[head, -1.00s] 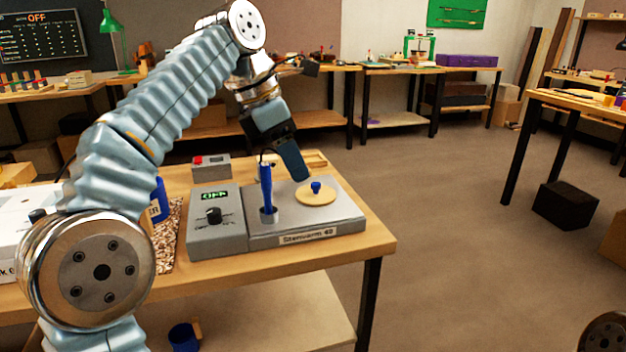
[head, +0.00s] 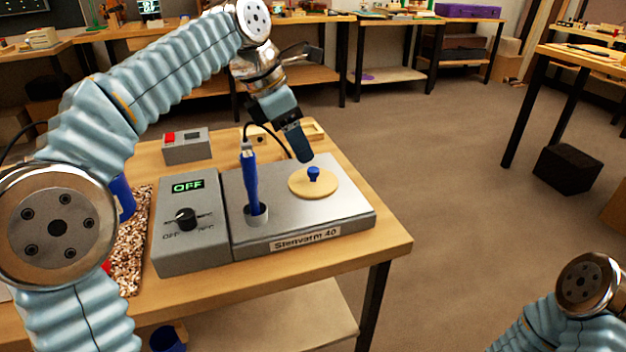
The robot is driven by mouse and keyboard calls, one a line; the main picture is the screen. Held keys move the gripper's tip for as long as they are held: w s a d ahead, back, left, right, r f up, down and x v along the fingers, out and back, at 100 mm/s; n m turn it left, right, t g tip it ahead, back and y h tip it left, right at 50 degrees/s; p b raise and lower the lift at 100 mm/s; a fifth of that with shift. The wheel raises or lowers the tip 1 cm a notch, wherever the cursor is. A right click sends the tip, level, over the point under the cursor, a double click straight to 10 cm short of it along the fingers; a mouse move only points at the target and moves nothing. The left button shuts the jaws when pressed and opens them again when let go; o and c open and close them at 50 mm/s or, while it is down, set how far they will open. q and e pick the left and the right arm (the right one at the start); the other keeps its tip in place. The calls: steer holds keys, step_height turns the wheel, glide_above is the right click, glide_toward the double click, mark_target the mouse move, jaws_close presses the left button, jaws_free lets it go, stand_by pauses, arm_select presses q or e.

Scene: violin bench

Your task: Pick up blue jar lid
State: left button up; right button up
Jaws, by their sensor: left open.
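A round tan lid (head: 325,189) with a blue knob (head: 314,174) lies flat on the grey top of the Stenvarm 40 unit (head: 348,205). It is the lid that shows in the head view. My left gripper (head: 304,157) hangs just above and behind the knob, pointing down, with nothing seen in it. One dark finger shows clearly and the other is mostly hidden. I cannot tell whether it touches the knob. A blue jar (head: 122,197) stands at the left, partly hidden by my left arm. My right arm shows at the lower right, its gripper out of view.
A blue pen-shaped tool (head: 250,180) with a dark cable stands in a holder left of the lid. A control box (head: 190,225) reads OFF. A small grey box (head: 187,146) is behind it. The bench's right edge is near; open floor (head: 460,210) lies beyond.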

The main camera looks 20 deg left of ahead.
mark_target(312, 169)
arm_select(q)
steer(key=b+x, duration=0.1)
steer(key=x, duration=0.5)
steer(key=shift+s+d, duration=0.1)
steer(key=shift+d, duration=0.1)
steer(key=shift+c, duration=0.5)
jaws_close()
